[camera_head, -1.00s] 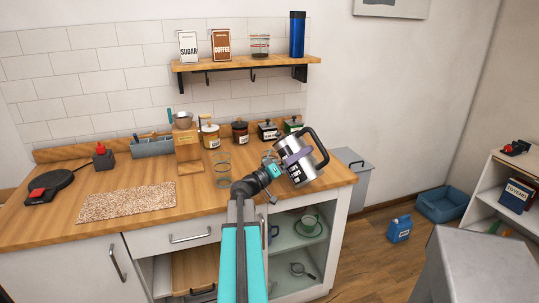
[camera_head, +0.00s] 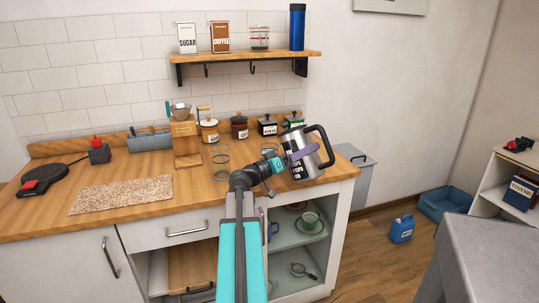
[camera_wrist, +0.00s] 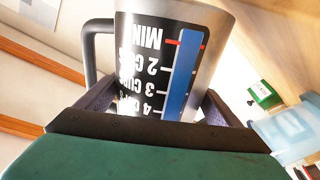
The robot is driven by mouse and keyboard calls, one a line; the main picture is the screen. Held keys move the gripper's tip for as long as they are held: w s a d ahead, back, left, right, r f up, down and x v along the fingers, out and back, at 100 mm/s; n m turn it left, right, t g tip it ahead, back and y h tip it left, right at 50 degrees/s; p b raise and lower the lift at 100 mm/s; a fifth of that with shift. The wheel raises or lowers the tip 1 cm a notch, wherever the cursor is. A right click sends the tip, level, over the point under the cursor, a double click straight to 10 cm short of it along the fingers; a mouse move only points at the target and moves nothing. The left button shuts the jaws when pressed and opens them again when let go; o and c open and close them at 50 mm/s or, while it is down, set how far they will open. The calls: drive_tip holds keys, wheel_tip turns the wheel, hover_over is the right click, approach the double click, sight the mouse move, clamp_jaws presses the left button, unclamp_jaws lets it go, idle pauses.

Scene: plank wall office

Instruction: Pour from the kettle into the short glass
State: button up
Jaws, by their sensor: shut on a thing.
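The kettle (camera_head: 303,158) is a steel jug with a black handle on its right side and a dark measuring scale. My gripper (camera_head: 288,157) is shut around its body and holds it above the right end of the counter, slightly tilted. In the wrist view the kettle (camera_wrist: 150,60) fills the space between the purple fingers, its scale marked in cups and MIN. A clear glass (camera_head: 220,163) stands on the counter left of my gripper. Another clear glass (camera_head: 268,149) shows partly behind my gripper; its lower part is hidden. I cannot tell their contents.
Several labelled jars (camera_head: 239,127) stand along the back of the counter (camera_head: 120,221). A pour-over stand (camera_head: 185,130), a grey caddy (camera_head: 150,142), a speckled mat (camera_head: 122,195) and a black hot plate (camera_head: 52,181) are to the left. A shelf (camera_head: 240,58) hangs above.

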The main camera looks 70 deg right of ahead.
sight(312, 143)
drive_tip(key=shift+s+r, duration=0.1)
drive_tip(key=shift+r, duration=0.15)
drive_tip(key=shift+s+a+f+m+y+b, duration=0.15)
drive_tip(key=shift+s+m+y+b, duration=0.15)
drive_tip(key=shift+m+b, duration=0.45)
drive_tip(key=shift+s+a+f+m+y+b, duration=0.15)
drive_tip(key=shift+m+y+b, duration=0.25)
drive_tip(key=shift+b, duration=0.6)
drive_tip(key=m+b, duration=0.2)
drive_tip(key=b, duration=0.1)
drive_tip(key=shift+s+f, duration=0.15)
drive_tip(key=shift+s, duration=0.2)
drive_tip(key=m+b, duration=0.1)
drive_tip(key=y+b, duration=0.1)
drive_tip(key=b, duration=0.1)
drive_tip(key=shift+s+a+f+m, duration=0.15)
drive_tip(key=shift+s+f+m, duration=0.15)
drive_tip(key=shift+f+m, duration=0.1)
drive_tip(key=shift+s+f+m+y+b, duration=0.15)
drive_tip(key=shift+m+y+b, duration=0.15)
drive_tip(key=shift+m+b, duration=0.25)
drive_tip(key=shift+r+p, duration=0.55)
drive_tip(key=shift+r, duration=2.05)
drive_tip(key=shift+s, duration=0.15)
